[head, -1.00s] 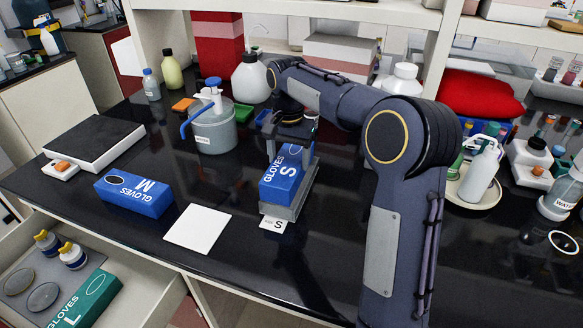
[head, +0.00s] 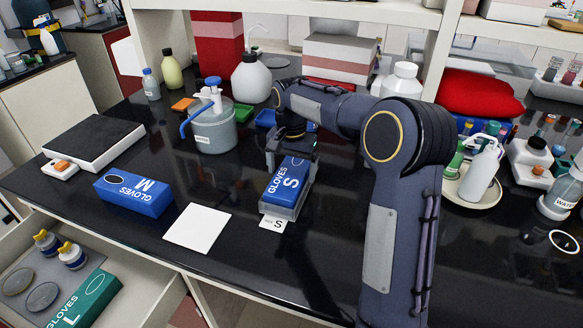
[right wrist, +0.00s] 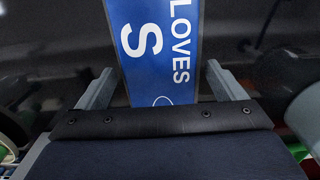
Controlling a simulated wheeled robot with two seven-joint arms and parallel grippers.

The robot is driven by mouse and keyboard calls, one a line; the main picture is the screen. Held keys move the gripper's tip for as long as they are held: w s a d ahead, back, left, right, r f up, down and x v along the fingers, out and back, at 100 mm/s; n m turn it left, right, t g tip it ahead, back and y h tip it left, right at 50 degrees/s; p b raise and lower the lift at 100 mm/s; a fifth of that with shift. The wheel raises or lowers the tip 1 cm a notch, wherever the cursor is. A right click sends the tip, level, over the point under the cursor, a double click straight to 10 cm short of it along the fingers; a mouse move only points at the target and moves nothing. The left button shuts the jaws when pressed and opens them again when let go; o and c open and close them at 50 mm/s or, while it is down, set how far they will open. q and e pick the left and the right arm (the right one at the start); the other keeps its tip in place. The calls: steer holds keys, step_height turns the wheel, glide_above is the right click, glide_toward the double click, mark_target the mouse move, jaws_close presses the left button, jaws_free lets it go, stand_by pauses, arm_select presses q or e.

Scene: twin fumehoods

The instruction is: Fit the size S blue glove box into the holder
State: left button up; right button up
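The blue size S glove box (head: 287,182) lies in the grey holder (head: 283,209), its lettered top facing up and the holder's rim low around it. A card marked S (head: 272,224) lies at the holder's near end. My right gripper (head: 291,152) is at the box's far end, above the bench. In the right wrist view its fingers (right wrist: 162,85) stand apart on either side of the blue box (right wrist: 158,45), with a gap at each side. The box's far end is partly hidden by the gripper. My left gripper is out of view.
A blue size M glove box (head: 133,193) and a white card (head: 197,228) lie to the left. A green size L box (head: 85,299) is in the open drawer. A grey beaker with a pump (head: 214,130) stands behind left.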

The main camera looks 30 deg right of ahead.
mark_target(292, 171)
step_height(292, 171, up, 12)
steer(key=p, duration=0.2)
steer(key=s+a+r+n+t+y, duration=0.1)
steer(key=s+n+t, duration=0.15)
steer(key=s, duration=0.65)
steer(key=s+a+f+n+t+y, duration=0.1)
steer(key=s+a+f+n, duration=0.1)
steer(key=s, duration=0.4)
steer(key=s+a+f+n+t+y, duration=0.1)
steer(key=s+a+f+n, duration=0.1)
steer(key=s+a+f, duration=0.3)
steer(key=s+a+f+n+t, duration=0.1)
steer(key=s+a+f+n, duration=0.1)
steer(key=s, duration=0.7)
steer(key=shift+a+f+y, duration=0.4)
steer(key=shift+a+f, duration=0.35)
steer(key=shift+a, duration=0.05)
